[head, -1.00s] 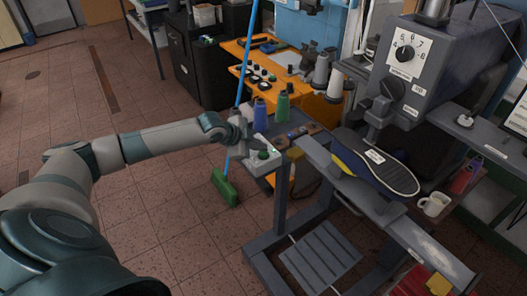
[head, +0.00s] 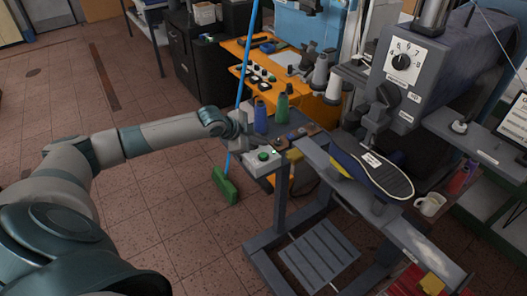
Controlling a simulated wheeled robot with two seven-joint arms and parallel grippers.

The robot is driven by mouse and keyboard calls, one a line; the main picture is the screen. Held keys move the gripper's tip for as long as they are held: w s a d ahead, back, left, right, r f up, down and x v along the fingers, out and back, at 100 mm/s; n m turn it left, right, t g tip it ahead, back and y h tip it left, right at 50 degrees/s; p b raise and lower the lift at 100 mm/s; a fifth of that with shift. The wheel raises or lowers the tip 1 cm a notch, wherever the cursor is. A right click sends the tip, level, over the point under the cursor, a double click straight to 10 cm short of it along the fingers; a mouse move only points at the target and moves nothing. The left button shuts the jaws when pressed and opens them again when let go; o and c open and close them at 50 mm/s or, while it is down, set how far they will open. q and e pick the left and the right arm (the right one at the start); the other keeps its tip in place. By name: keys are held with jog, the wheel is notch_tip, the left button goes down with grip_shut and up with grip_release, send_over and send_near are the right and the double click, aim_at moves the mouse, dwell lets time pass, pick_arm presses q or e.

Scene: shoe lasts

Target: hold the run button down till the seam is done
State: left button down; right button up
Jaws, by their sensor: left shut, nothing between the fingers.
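The green run button (head: 264,156) sits on a pale control box (head: 258,167) at the left end of the machine's frame. A small green light shows beside it. My left gripper (head: 257,145) is shut and empty, just behind the button; the button's top shows, and I cannot tell whether the fingertips touch it. The dark shoe (head: 402,184) with a pale-edged sole and a white label lies tilted under the grey stitching machine (head: 445,75). The machine's dial (head: 402,62) is numbered. My right gripper is not in view.
Blue and green thread cones (head: 282,108) stand just behind the box. A broom with a blue handle and green head (head: 226,188) stands behind my left wrist. A white mug (head: 430,204) is at right.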

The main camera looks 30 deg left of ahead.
pick_arm(q)
jog(key=shift+r+p, duration=0.7)
jog(key=shift+r, duration=0.4)
jog(key=shift+f, duration=0.1)
dwell(0.5)
